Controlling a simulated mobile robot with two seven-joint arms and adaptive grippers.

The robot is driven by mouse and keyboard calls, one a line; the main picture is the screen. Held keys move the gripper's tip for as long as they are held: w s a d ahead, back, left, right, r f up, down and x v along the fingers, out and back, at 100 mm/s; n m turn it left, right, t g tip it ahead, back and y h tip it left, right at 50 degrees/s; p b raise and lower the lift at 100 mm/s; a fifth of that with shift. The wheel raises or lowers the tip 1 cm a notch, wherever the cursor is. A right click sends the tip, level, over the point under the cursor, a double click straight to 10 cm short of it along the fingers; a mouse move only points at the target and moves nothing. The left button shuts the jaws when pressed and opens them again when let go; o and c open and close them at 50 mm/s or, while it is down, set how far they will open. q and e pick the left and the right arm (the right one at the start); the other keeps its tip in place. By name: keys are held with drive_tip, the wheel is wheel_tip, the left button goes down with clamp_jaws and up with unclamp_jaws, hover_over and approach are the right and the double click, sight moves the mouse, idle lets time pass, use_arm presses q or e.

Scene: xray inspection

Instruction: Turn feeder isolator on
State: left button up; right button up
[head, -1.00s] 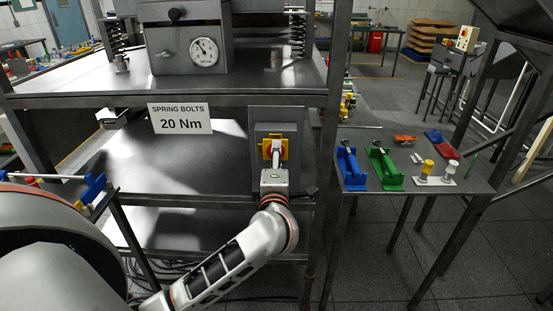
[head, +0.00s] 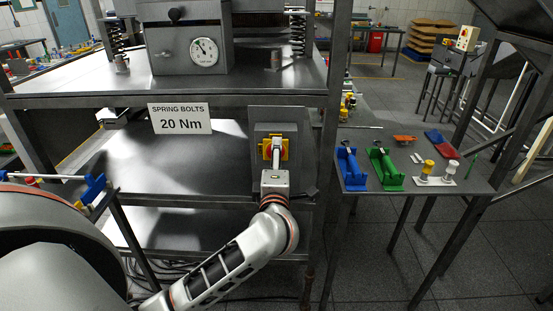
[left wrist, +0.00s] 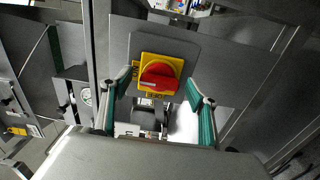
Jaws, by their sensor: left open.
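The feeder isolator is a red rotary knob (head: 268,150) on a yellow plate, fixed to a grey panel (head: 262,128) under the bench. In the left wrist view the red knob (left wrist: 158,75) shows close up, its grip bar lying nearly across the picture. The yellow plate (left wrist: 176,62) carries lettering at its left and lower edges. My left gripper (head: 276,152) is in front of the isolator, partly covering it in the head view. In the left wrist view its two green-padded fingers (left wrist: 158,88) are open, one on each side of the knob, with gaps visible. My right gripper is not in view.
The bench shelf edge (head: 230,101) with a "20 Nm" sign (head: 181,118) runs above the isolator. A bench leg (head: 328,160) stands just right of it. A side table (head: 385,140) with blue and green fixtures lies further right.

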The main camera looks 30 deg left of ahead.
use_arm(q)
drive_tip(key=v, duration=1.1)
drive_tip(key=shift+s, duration=0.4)
drive_tip(key=shift+d, duration=0.1)
drive_tip(key=s+d+f+m+t+h, duration=0.2)
drive_tip(key=d+m+t+h, duration=0.6)
drive_tip(key=m, duration=0.8)
drive_tip(key=d+f+m+g+h, duration=0.45)
drive_tip(key=f+m, duration=0.25)
drive_tip(key=f, duration=0.4)
drive_tip(key=s+a+f+m+g, duration=0.2)
drive_tip(key=s+f+g, duration=0.2)
drive_tip(key=f, duration=0.8)
drive_tip(key=s+a+f+m+g, duration=0.2)
drive_tip(key=s+f+m+g, duration=0.1)
drive_tip(key=s+f, duration=0.6)
wheel_tip(320, 180, down, 5)
drive_tip(key=shift+a+r+g+y, duration=0.25)
drive_tip(key=shift+g+y, duration=0.2)
drive_tip(key=shift+g, duration=0.2)
